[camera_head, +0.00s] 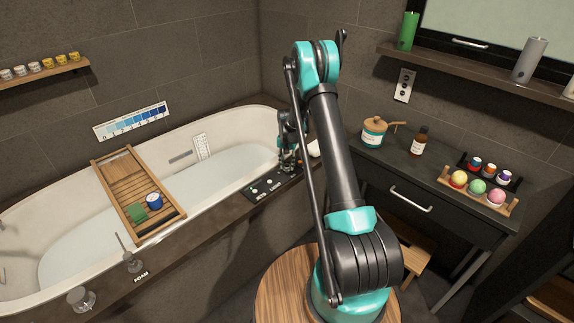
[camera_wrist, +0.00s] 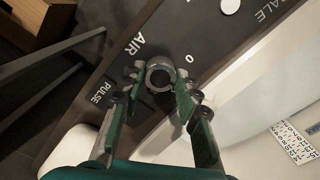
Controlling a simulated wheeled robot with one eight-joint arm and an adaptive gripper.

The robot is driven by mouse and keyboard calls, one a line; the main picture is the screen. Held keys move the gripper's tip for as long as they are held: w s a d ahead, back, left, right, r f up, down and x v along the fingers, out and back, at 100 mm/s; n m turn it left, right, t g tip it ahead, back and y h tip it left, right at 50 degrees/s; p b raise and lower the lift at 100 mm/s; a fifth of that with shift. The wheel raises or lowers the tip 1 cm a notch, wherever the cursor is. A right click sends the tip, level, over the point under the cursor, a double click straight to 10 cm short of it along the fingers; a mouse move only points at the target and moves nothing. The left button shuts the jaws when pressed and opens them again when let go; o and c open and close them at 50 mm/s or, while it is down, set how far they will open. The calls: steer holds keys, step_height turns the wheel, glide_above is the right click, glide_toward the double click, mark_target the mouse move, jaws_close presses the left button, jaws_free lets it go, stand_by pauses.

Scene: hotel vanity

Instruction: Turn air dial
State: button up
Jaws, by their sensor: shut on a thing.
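The air dial (camera_wrist: 159,77) is a dark round knob with a grey rim on a black panel on the tub's edge. The panel carries the labels AIR and PULSE and a 0 mark beside the dial. My gripper (camera_wrist: 160,80) is over the panel in the wrist view, its two green-padded fingers shut on the dial, one on each side. In the head view my gripper (camera_head: 289,158) is at the right end of the tub, above the black control panel (camera_head: 268,186). The dial itself is hidden there behind my gripper.
The white bathtub (camera_head: 60,180) holds water, with a wooden tray (camera_head: 113,178) across it. A white knob (camera_wrist: 230,6) sits further along the panel. A dark vanity (camera_head: 440,170) with a jar, a bottle and coloured balls stands at right. A white rounded object (camera_wrist: 68,150) is near my gripper.

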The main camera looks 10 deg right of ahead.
mark_target(287, 165)
steer(key=o, duration=1.2)
steer(key=shift+c, duration=0.2)
steer(key=shift+r, duration=0.1)
step_height(287, 165, up, 12)
